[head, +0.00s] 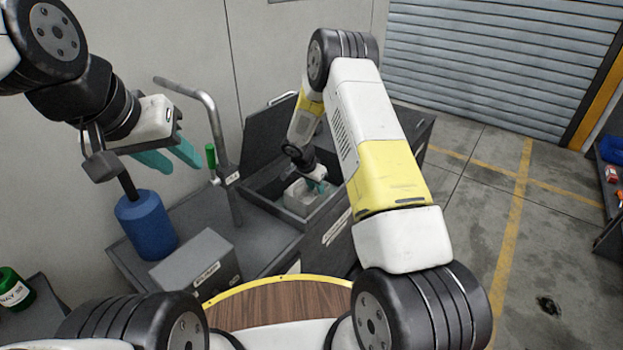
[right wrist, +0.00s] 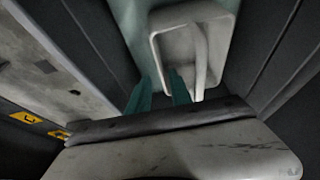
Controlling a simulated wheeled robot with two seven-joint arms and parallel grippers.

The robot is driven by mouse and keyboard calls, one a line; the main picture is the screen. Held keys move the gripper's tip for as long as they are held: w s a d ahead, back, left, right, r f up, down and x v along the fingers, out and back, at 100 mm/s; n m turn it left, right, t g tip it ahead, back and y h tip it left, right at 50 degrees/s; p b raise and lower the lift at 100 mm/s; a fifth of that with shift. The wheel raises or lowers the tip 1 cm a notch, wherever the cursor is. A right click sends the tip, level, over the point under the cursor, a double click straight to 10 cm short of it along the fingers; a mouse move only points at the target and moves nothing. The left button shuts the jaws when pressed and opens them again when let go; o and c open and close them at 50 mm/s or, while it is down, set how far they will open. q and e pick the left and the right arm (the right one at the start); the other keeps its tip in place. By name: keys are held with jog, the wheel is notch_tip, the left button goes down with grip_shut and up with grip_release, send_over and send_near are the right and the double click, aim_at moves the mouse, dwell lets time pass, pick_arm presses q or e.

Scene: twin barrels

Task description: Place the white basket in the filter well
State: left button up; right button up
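The white basket (head: 300,197) sits low inside a dark grey open-lidded box (head: 262,198). In the right wrist view the basket (right wrist: 158,58) is a white squarish tub with an upright bar across its mouth. My right gripper (head: 318,186) reaches down into the box at the basket. Its teal fingers (right wrist: 158,92) are apart, at the basket's near edge, with a gap between them; firm contact cannot be told. My left gripper (head: 172,157) is open and empty, raised above the bench at left. No part is clearly recognisable as the filter well.
A blue cylinder (head: 146,226) and a grey labelled box (head: 195,262) stand on the bench at left. The raised lid (head: 268,130) stands behind.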

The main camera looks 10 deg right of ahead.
jog(key=s+d+r+n+y, duration=0.1)
jog(key=s+r, duration=0.4)
jog(key=r, duration=0.5)
jog(key=s+d+r+n, duration=0.1)
jog(key=s+r, duration=0.3)
jog(key=r, duration=0.6)
jog(key=s+d+r+n+y, duration=0.1)
jog(key=s+r, duration=0.4)
jog(key=r, duration=0.5)
jog(key=s+a+r+n+t+y, duration=0.1)
jog(key=s+r+n, duration=0.2)
jog(key=s, duration=0.8)
jog(key=s+a+r+n+t+y, duration=0.2)
jog(key=s+r, duration=0.4)
jog(key=s, duration=0.6)
jog(key=shift+s+r+n, duration=0.25)
jog(key=shift+n, duration=0.55)
jog(key=shift+s+d, duration=0.1)
